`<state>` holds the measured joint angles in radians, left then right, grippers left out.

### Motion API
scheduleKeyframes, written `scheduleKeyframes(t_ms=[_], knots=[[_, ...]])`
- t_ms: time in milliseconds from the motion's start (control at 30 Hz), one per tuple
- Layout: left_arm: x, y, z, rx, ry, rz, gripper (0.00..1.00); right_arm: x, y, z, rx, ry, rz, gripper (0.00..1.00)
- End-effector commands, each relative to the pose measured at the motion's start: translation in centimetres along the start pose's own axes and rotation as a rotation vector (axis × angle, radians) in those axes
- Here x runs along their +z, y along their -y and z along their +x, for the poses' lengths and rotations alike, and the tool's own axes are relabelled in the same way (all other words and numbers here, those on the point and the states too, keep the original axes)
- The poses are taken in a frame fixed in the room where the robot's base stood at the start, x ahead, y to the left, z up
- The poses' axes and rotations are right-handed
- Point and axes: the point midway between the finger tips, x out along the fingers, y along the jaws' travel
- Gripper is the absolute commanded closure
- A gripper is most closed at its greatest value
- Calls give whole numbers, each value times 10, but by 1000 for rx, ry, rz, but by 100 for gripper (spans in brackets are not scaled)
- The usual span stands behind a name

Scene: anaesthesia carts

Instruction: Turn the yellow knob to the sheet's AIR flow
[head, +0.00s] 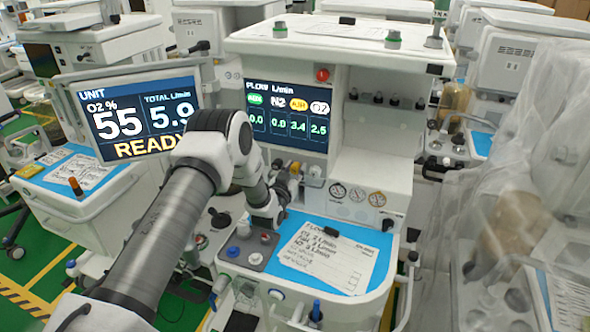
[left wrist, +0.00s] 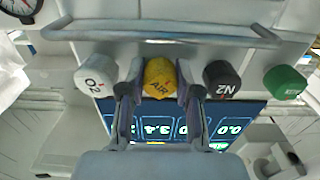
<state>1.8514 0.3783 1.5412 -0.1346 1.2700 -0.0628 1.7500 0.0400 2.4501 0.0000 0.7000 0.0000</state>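The yellow AIR knob (left wrist: 160,78) sits between my left gripper's two fingers (left wrist: 160,88) in the left wrist view. The fingers look closed against its sides, and its AIR label is tilted. The display reads 3.4 under the yellow AIR label, 2.5 under O2 and 0.0 under N2 and the green label. The flow sheet (head: 325,256) lies on the blue work surface; its small handwritten lines, in L/min, are hard to read. My right gripper is out of view.
The white O2 knob (left wrist: 97,77) and black N2 knob (left wrist: 221,79) flank the yellow one closely; a green knob (left wrist: 285,82) is farther right. A metal bar (left wrist: 160,30) runs alongside the row. The unit monitor (head: 140,112) shows O2 55 %, total 5.9, READY.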

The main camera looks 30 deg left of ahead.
Motion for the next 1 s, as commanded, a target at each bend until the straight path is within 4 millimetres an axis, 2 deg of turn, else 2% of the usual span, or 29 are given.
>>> scheduleKeyframes(t_ms=[167, 400, 667, 700, 733, 1000], knots=[[2, 0, 0, 0, 1, 37, 100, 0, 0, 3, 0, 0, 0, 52], [2, 1, 0, 0, 2, 260, 100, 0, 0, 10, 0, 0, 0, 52], [1, 1, 0, 0, 3, 279, 100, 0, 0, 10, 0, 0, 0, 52], [1, 1, 0, 0, 3, 279, 64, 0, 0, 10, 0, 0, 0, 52], [1, 1, 0, 0, 3, 279, 57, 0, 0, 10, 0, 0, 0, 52], [1, 1, 0, 0, 2, 278, 57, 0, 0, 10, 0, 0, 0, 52]])
